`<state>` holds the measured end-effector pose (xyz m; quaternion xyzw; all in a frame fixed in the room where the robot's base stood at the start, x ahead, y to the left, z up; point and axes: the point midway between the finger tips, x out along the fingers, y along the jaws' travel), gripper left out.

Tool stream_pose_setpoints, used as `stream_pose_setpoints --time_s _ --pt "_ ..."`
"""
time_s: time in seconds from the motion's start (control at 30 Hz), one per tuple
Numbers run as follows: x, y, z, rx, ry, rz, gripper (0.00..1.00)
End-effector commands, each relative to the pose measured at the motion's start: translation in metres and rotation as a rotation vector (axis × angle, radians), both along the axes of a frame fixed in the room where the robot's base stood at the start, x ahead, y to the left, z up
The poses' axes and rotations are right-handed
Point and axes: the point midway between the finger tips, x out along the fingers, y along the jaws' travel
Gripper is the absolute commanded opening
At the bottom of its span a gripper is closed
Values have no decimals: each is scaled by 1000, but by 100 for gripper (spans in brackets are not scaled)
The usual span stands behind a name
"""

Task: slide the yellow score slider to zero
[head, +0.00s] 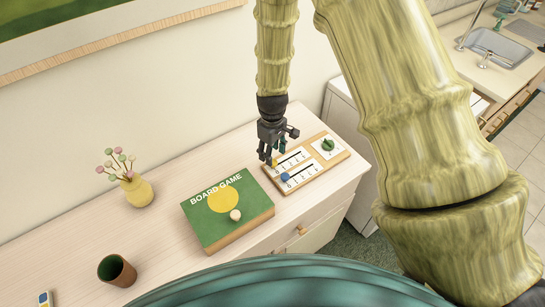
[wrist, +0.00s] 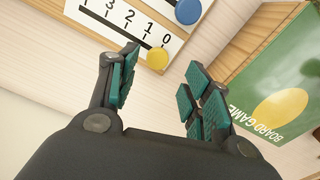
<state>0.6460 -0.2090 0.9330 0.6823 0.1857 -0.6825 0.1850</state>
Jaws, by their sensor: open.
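The score board (head: 337,157) lies on the cabinet top, with two white scales on a wooden base. The yellow score slider (head: 274,163) is a small round knob at the near-left end of its scale, partly beside my fingers. In the wrist view the yellow knob (wrist: 157,58) sits by the 0 mark of the 3-2-1-0 scale (wrist: 115,20). My gripper (head: 277,152) points down over that end of the board. In the wrist view my gripper (wrist: 162,68) is open, its green-padded fingers appearing either side of the knob. I cannot tell whether they touch it.
A blue knob (head: 286,177) is on the neighbouring scale, and a green knob (head: 328,145) is at the board's far end. A green board game box (head: 228,212) lies close on the left. A vase (head: 137,190) and a cup (head: 117,270) stand farther left.

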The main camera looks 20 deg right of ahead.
Motion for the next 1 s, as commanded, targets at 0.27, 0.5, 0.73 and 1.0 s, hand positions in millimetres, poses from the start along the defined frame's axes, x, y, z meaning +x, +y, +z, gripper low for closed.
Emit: stream_pose_setpoints --time_s 0.27,0.5,0.73,1.0 --pt "0 0 44 0 -1 1 49" --pt "1 1 69 1 -1 -1 49" --pt "0 1 76 0 0 0 49" --pt "0 0 76 0 0 0 49"
